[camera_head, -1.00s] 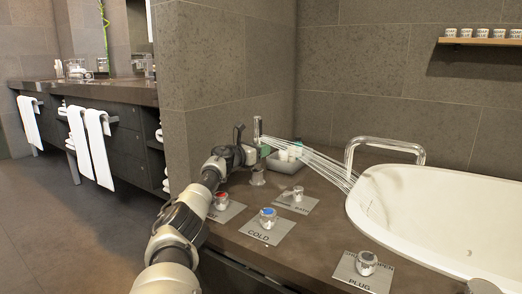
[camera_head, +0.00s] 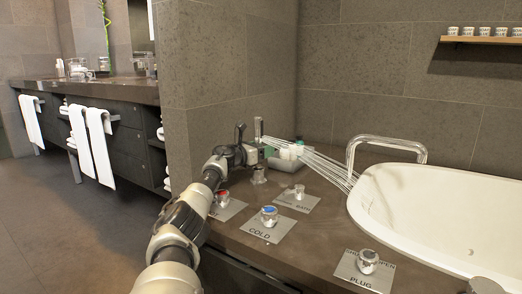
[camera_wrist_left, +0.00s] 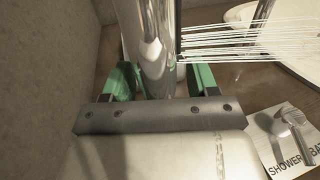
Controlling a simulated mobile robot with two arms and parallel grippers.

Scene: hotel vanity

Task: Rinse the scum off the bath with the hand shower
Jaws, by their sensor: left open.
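The chrome hand shower (camera_head: 258,128) stands upright on the dark ledge left of the bath. In the left wrist view the chrome hand shower (camera_wrist_left: 150,40) stands between the spread fingers (camera_wrist_left: 160,82); contact cannot be told. The bath's inside shows faint marks near its left end, too small to identify as scum.
Hot, cold (camera_head: 269,215) and shower/bath (camera_head: 298,193) controls sit on the ledge in front of the shower, and the plug knob (camera_head: 368,261) is nearer the bath. A tray of bottles (camera_head: 285,161) is behind the gripper.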

